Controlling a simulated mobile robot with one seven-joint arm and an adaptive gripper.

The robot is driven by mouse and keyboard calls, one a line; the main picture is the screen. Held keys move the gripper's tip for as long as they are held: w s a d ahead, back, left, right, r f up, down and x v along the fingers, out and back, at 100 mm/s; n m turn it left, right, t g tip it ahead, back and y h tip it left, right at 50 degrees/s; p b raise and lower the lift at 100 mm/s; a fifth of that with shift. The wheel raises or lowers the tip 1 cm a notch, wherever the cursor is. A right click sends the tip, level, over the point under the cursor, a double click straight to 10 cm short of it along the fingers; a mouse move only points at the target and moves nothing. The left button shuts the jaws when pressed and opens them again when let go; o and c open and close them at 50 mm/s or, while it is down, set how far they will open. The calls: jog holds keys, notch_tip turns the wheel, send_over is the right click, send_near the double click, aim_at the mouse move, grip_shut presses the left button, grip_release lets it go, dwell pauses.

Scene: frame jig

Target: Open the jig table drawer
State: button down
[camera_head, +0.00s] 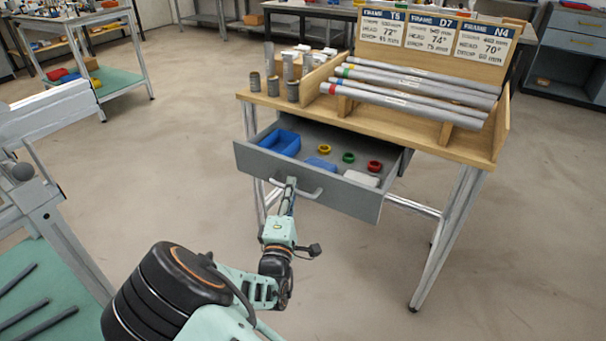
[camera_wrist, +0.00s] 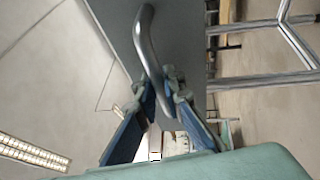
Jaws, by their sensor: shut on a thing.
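The jig table (camera_head: 455,150) has a wooden top and metal legs. Its grey drawer (camera_head: 345,196) is pulled out, and its inside shows from above. A curved metal handle (camera_head: 310,193) is on the drawer front; it also shows in the wrist view (camera_wrist: 148,45). My gripper (camera_head: 290,186) is at the left part of the handle. In the wrist view, my gripper's two fingers (camera_wrist: 163,95) are closed around the handle bar. The drawer front (camera_wrist: 185,40) fills the upper middle there.
The drawer holds a blue bin (camera_head: 280,141), red, green and yellow rings (camera_head: 348,157), a blue piece (camera_head: 320,164) and a white piece (camera_head: 361,178). Grey tubes (camera_head: 420,85) lie on the tabletop. A bench with a green shelf (camera_head: 60,290) stands at left. Floor around the drawer is clear.

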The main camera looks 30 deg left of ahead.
jog(key=shift+s+a, duration=0.15)
jog(key=shift+s, duration=1.45)
jog(key=c, duration=2.3)
grip_release()
jog(key=v, duration=1.2)
